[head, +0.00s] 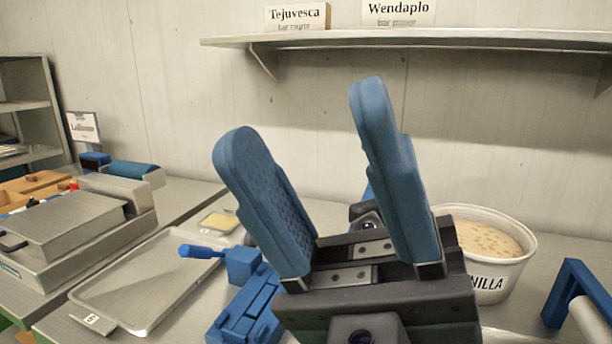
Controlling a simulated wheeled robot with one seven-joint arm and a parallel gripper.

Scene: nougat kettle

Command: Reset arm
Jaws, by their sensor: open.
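My gripper (305,120) fills the middle of the head view, close to the camera. Its two blue padded fingers point upward and stand well apart. Nothing is between them. The dark gripper body with metal plates shows below the fingers. It hides part of the counter and the left part of a white tub (499,285) labelled "NILLA" in its visible letters.
A metal tray (150,287) lies on the counter at left, beside a blue-handled device (240,263). A grey machine (65,232) stands farther left. A blue frame with a white roller (583,300) is at right. A wall shelf (430,39) runs above.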

